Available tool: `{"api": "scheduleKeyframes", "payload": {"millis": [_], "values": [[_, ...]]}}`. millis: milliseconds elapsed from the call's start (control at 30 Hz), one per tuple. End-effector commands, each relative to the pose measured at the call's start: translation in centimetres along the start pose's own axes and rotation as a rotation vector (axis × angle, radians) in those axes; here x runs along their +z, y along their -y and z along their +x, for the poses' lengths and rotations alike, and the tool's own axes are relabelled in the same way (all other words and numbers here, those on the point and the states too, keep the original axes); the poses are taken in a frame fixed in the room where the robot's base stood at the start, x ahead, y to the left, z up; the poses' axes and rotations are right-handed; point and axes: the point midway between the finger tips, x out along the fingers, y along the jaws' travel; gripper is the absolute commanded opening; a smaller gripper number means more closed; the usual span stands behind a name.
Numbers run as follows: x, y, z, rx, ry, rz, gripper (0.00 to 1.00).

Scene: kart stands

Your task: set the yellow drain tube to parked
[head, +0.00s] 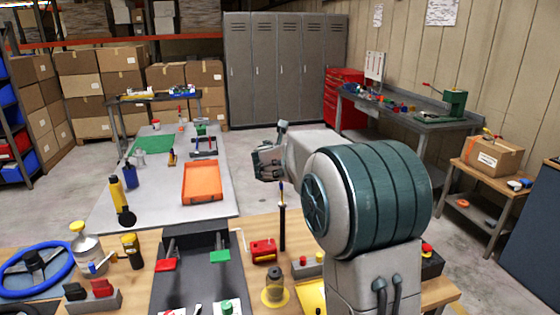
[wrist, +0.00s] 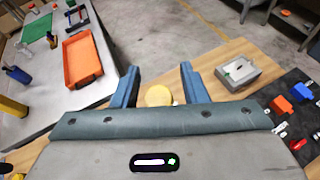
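My gripper (head: 268,158) is raised over the far side of the wooden table in the head view. In the wrist view its two blue-grey fingers (wrist: 158,80) are apart with nothing held between them. A round pale yellow thing (wrist: 158,95) shows beyond and between the fingers; I cannot tell if it is the drain tube. In the head view a yellow tube-like thing with a black end (head: 117,194) stands at the left, apart from my gripper. I cannot tell for sure which yellow thing is the drain tube or how it is set.
An orange tray (head: 201,184) lies on the grey table behind. On the wooden table are a blue steering wheel (head: 36,269), a red box (head: 263,251), and a slender dark upright (head: 282,222) close to my arm. Dark metal plates cover the middle front.

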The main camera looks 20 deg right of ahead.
Motion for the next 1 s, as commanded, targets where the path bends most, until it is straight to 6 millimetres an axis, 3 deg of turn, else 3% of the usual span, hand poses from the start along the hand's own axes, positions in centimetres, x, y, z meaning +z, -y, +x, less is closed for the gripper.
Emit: {"api": "scheduleKeyframes", "payload": {"millis": [267, 700, 1000], "values": [[0.0, -0.1, -2.8, 0.002, 0.002, 0.001, 0.4], [0.0, -0.1, -11.0, 0.003, 0.001, 0.0, 0.4], [-0.1, -0.1, -13.6, 0.0, -0.001, 0.0, 0.4]]}}
